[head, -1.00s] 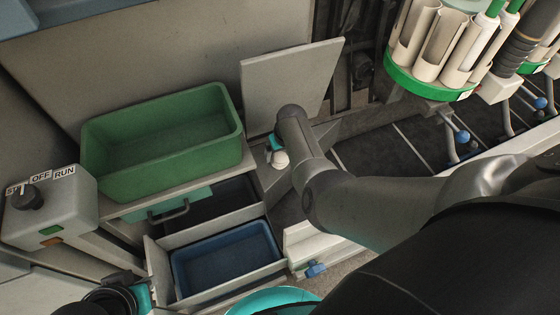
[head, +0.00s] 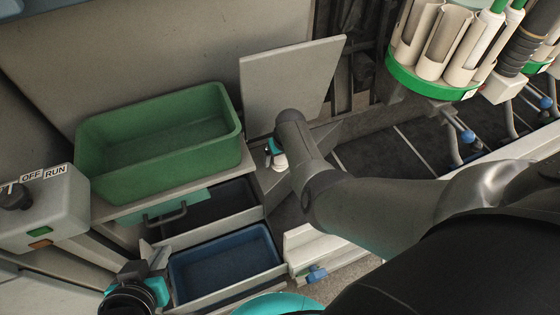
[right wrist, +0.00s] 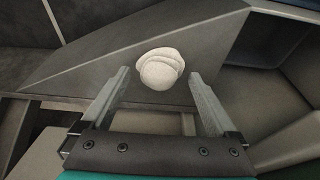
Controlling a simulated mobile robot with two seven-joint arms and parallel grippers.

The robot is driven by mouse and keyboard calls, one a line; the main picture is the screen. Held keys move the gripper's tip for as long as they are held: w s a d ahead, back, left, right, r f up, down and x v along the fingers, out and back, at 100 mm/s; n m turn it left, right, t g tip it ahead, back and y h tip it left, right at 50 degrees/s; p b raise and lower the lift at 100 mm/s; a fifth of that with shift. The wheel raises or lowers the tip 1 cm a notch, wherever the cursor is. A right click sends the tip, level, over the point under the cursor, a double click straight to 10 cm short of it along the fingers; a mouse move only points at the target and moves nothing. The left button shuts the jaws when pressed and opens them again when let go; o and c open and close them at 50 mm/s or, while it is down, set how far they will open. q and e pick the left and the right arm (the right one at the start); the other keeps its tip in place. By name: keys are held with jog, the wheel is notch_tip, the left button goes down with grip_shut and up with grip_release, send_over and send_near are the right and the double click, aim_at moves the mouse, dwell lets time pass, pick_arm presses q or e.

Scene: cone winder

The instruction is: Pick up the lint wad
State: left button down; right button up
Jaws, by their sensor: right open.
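The lint wad (right wrist: 161,68) is a whitish, rounded, lumpy clump in the right wrist view. It lies on a grey sloping panel (right wrist: 105,58), between and slightly beyond the fingertips of my right gripper (right wrist: 160,76). That gripper is open, with a finger on either side of the wad and no visible contact. In the head view the wad is a small white blob (head: 280,162) beside the teal part of my right gripper (head: 271,152), partly hidden by my arm. My left gripper (head: 153,255) is at the lower left beside the blue tray; its opening is unclear.
A green bin (head: 160,165) stands on a ledge left of my right gripper. Below it are an open drawer with a blue tray (head: 225,265) and a dark compartment. A tilted grey panel (head: 285,85) stands behind. A switch box (head: 45,215) is at the left.

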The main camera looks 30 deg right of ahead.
jog(key=shift+c, duration=0.2)
jog(key=c, duration=1.4)
